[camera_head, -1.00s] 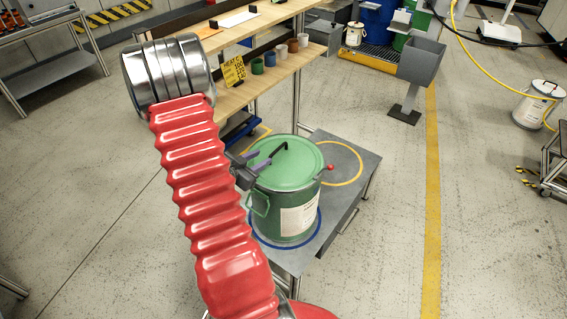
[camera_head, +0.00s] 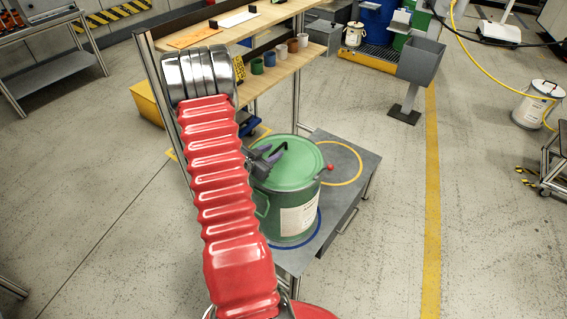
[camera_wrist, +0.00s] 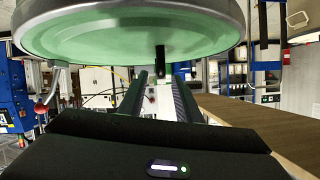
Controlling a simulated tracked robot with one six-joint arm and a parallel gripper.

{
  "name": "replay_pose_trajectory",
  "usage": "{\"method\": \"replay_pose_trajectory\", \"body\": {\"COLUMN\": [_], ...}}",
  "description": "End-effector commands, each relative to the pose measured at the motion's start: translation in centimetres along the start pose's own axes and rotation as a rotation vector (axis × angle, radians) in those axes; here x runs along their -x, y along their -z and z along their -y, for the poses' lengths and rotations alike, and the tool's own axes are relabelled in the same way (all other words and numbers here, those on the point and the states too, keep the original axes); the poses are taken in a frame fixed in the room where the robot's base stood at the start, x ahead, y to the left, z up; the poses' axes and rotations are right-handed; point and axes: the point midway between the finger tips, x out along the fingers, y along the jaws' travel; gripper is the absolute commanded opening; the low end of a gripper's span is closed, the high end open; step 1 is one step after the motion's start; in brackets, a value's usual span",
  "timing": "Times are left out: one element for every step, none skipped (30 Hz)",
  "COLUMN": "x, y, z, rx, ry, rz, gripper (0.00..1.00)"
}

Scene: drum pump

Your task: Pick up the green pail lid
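The green pail lid (camera_head: 300,165) lies on the green pail (camera_head: 275,217), which stands on the cart at a blue ring. A black handle (camera_head: 268,146) stands up from the lid. My gripper (camera_head: 278,153) is at the handle, over the lid's left part. In the wrist view, the lid (camera_wrist: 110,35) fills the top of the picture. The handle (camera_wrist: 160,60) shows there between the tips of my two fingers (camera_wrist: 160,77), which are apart. I cannot tell whether either finger touches it.
A grey cart (camera_head: 357,200) carries the pail, with a free yellow ring (camera_head: 350,182) behind it. A red knob (camera_head: 330,167) sticks out at the pail's right rim. A wooden shelf rack (camera_head: 275,78) with several cups stands behind.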

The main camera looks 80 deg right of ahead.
Motion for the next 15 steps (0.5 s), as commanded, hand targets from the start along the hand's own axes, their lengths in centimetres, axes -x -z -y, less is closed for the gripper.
{"method": "replay_pose_trajectory", "body": {"x": [-0.3, -0.6, -1.0, -1.4, -1.8, -2.4, -2.8, -3.2, -3.7, -4.1, -4.3, -4.7, -4.8, -4.9, -5.0], "y": [0.0, 0.0, 0.0, 0.0, 0.0, 0.0, 0.0, 0.0, 0.0, 0.0, 0.0, 0.0, 0.0, 0.0, 0.0], "z": [0.0, -0.1, -0.1, -0.1, -0.1, 0.0, 0.0, 0.0, 0.0, 0.0, 0.0, 0.1, 0.1, 0.1, 0.1], "rx": [0.000, 0.000, 0.000, 0.000, -0.001, -0.001, -0.001, -0.001, -0.001, -0.001, -0.001, -0.001, 0.000, 0.000, 0.000], "ry": [-0.001, -0.001, -0.002, -0.002, -0.002, -0.003, -0.003, -0.002, -0.002, -0.002, -0.001, -0.001, -0.001, -0.001, 0.000], "rz": [0.000, 0.000, 0.000, 0.000, -0.001, -0.001, -0.001, -0.001, 0.000, 0.000, 0.000, 0.000, 0.001, 0.001, 0.001], "gripper": [0.31, 0.31, 0.31, 0.31, 0.31, 0.31, 0.31, 0.31, 0.31, 0.31, 0.31, 0.31, 0.31, 0.31, 0.31]}}
